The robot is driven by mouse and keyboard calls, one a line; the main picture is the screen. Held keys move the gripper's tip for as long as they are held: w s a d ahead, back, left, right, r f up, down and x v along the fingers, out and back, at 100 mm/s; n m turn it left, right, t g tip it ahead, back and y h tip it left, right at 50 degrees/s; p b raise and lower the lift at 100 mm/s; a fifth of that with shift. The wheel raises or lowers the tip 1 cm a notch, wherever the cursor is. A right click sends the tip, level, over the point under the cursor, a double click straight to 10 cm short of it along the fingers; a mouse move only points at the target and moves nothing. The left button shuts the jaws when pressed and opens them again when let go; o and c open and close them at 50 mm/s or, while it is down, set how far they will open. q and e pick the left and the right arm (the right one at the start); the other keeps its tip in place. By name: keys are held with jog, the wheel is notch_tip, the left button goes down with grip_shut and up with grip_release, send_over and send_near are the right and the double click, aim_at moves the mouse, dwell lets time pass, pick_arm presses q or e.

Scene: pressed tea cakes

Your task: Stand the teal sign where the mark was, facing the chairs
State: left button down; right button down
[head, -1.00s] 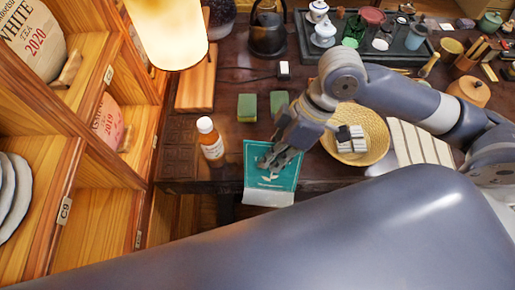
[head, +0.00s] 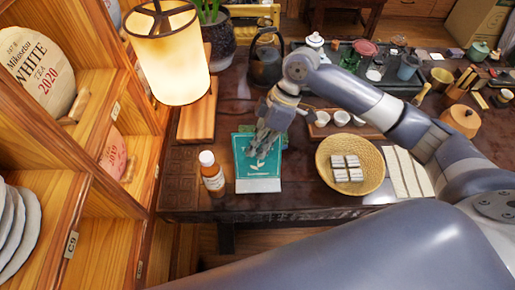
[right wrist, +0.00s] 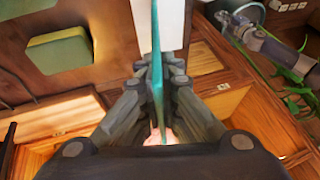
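The teal sign (head: 256,158) with white markings and a pale base strip (head: 258,186) is near the front edge of the dark table in the head view. Its printed face is turned towards my camera. My right gripper (head: 266,143) is shut on its upper part. In the right wrist view the sign shows edge-on as a thin teal plate (right wrist: 158,75) between both fingers. I cannot tell whether its base touches the table. No mark is visible. A grey jointed arm (right wrist: 275,45) shows in the right wrist view; its end is too unclear to read.
An orange-brown bottle (head: 211,174) stands close left of the sign. A woven basket (head: 324,172) with white pieces is to its right. A lit lamp (head: 168,55), a kettle (head: 266,65) and a tea tray (head: 415,84) are farther back. Wooden shelves (head: 90,150) border the left.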

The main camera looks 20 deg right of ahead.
jog(key=f, duration=0.1)
jog(key=w+f+p, duration=0.1)
jog(key=f, duration=0.1)
jog(key=shift+f, duration=0.3)
jog(key=c, duration=1.8)
grip_release()
jog(key=shift+s+f, duration=0.1)
jog(key=b+v, duration=0.1)
jog(key=v, duration=1.1)
